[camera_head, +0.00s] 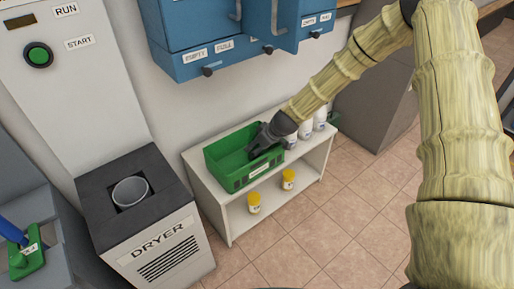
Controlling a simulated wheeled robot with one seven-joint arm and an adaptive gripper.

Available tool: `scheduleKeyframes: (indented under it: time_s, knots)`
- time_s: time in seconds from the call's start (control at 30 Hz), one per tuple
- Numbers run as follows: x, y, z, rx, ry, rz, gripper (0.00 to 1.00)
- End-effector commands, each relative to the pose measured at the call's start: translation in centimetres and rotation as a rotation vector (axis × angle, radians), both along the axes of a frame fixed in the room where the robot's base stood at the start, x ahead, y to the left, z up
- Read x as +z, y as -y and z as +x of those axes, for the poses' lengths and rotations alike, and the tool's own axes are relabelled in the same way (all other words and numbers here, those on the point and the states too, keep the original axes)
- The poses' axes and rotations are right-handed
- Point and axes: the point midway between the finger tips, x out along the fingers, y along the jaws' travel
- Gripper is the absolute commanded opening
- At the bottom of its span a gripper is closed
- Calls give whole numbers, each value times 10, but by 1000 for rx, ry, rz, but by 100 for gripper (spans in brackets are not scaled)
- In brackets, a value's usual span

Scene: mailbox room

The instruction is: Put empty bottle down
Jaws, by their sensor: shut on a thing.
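My gripper (257,146) reaches down into the right part of a green crate (226,158) on top of a white shelf. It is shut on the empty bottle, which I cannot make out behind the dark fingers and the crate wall. I cannot tell whether the bottle touches the crate floor. The left part of the crate looks empty. Several white bottles (305,130) stand upright on the shelf top, just right of the crate.
The white shelf (313,153) carries two yellow-capped jars (254,203) on its lower level. A dryer (166,252) with a round opening stands at left. Blue cabinets (212,66) hang above the crate. Tiled floor (340,215) is clear in front.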

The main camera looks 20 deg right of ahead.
Motion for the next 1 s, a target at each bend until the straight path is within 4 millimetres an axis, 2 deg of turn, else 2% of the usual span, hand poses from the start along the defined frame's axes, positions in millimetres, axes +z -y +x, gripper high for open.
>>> scheduleKeyframes:
  time_s: [0.33, 0.37, 0.43, 0.47, 0.77, 1.0]
  knots:
    - [-2, 0, 1, 1, 1, 0, 23]
    - [-1, 0, 1, 1, 1, 0, 60]
    - [-1, 0, 1, 1, 1, 0, 72]
    - [-1, 0, 1, 1, 1, 0, 76]
    - [0, 0, 0, 1, 1, 0, 76]
    - [16, 4, -5, 0, 2, 0, 76]
